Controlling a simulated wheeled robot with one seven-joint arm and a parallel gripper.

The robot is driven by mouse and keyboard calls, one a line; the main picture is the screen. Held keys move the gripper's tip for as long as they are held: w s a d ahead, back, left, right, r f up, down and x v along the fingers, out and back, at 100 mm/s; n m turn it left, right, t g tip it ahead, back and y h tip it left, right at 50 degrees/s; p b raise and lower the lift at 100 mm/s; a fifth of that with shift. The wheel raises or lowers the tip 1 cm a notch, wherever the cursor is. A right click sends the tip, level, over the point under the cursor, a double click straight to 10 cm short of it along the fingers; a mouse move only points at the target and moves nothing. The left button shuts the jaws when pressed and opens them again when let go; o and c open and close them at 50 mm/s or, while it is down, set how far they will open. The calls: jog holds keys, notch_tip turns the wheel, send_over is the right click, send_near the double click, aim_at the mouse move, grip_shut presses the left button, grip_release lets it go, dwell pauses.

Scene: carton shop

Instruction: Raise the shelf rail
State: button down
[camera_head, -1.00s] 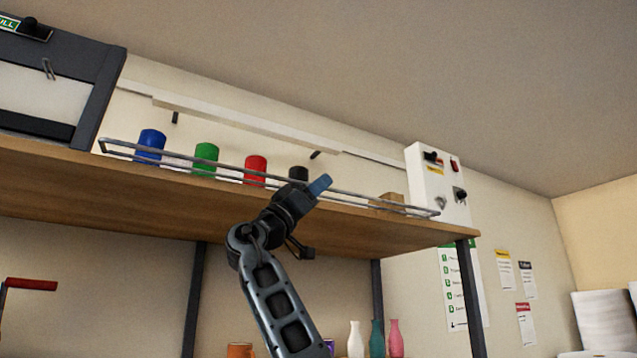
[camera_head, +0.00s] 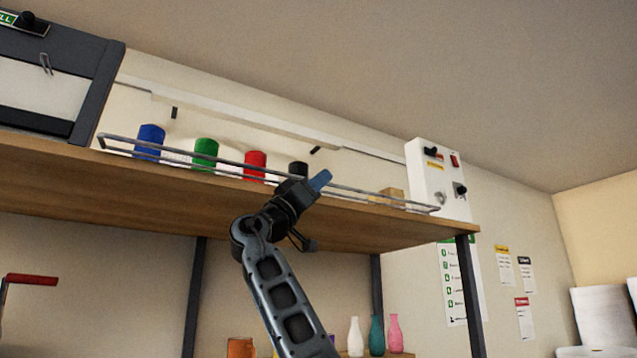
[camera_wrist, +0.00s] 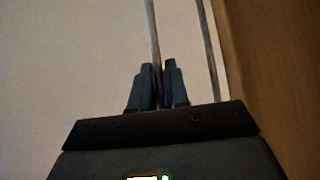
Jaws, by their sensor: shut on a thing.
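The shelf rail (camera_head: 222,170) is a thin grey metal rail with two bars, running along the front edge of the wooden shelf (camera_head: 90,190). In the wrist view one bar (camera_wrist: 153,28) runs between the fingers of my gripper (camera_wrist: 158,72), which are shut on it. The second bar (camera_wrist: 207,45) passes to the right of the fingers. In the head view my gripper (camera_head: 319,181) is at the rail, right of its middle. The gripper hides a short piece of the rail.
Blue (camera_head: 149,138), green (camera_head: 205,150), red (camera_head: 255,163) and black (camera_head: 298,168) cylinders stand behind the rail. A small wooden block (camera_head: 390,195) and a white control box (camera_head: 436,178) are at the right. A dark-framed cabinet (camera_head: 55,85) stands at the left. Air in front is free.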

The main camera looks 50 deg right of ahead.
jog(key=shift+r+n+t, duration=0.15)
jog(key=shift+n+t, duration=0.35)
jog(key=shift+t, duration=0.2)
jog(key=n+t, duration=0.1)
jog(key=n, duration=0.1)
jog(key=r+n+t, duration=0.1)
jog(key=n+t, duration=0.1)
jog(key=n+t+p, duration=0.1)
jog(key=t, duration=0.1)
jog(key=shift+r+n, duration=0.3)
jog(key=shift+n, duration=0.1)
jog(key=shift+w+d+r+n+t+y+p, duration=0.1)
jog(key=shift+w+r+n+t+y+p, duration=0.35)
jog(key=shift+n+t+y+p, duration=1.15)
jog(key=shift+w+d+r+n+t+y+p, duration=0.2)
jog(key=shift+r+n+t+y+p, duration=0.6)
jog(key=shift+n, duration=1.55)
jog(key=shift+w+a+r+n+t+y+p, duration=0.1)
jog(key=shift+w+r+n+t+y+p, duration=0.3)
jog(key=shift+n+t+y+p, duration=0.9)
jog(key=shift+d+f+n+h+b, duration=0.1)
jog(key=shift+n+h+b, duration=0.25)
jog(key=shift+n, duration=0.4)
